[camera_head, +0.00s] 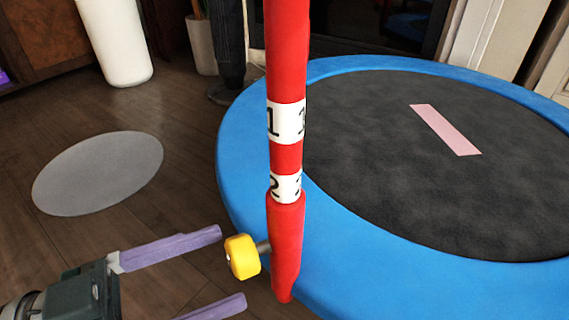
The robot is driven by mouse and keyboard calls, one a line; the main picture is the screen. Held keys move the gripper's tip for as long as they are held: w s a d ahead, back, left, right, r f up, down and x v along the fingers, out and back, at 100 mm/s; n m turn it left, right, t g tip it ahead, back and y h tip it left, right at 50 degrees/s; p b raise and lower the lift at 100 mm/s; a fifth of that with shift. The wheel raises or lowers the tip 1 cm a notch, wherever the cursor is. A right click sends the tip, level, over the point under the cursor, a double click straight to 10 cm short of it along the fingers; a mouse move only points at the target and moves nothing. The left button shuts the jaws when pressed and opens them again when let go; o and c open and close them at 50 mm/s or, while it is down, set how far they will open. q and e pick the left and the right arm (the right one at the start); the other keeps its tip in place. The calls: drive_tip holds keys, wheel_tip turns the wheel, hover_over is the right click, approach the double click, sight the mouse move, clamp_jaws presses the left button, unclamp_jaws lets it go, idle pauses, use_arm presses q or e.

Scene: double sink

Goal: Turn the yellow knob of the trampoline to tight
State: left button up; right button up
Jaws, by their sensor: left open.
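The yellow knob (242,257) sticks out to the left of the red post (286,235) on a short dark stem. The post stands upright in front of the trampoline (243,160), which has a blue rim and a dark mat. White bands with black numbers ring the post above the knob. My left gripper (232,269) comes in from the lower left with its two purple fingers spread apart. One fingertip is just left of and above the knob, the other is below it. The gripper appears empty and not closed on the knob. My right gripper is not in view.
A pink strip (446,130) lies on the trampoline mat. A pale grey disc (98,173) lies on the wooden floor at left. A white cylindrical vase (114,40) and a pot (202,45) stand behind. The floor left of the post is mostly clear.

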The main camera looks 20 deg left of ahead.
sight(234, 258)
use_arm(q)
drive_tip(key=b+x, duration=0.1)
drive_tip(key=x, duration=0.2)
drive_tip(key=shift+w, duration=0.25)
drive_tip(key=shift+c, duration=0.4)
clamp_jaws()
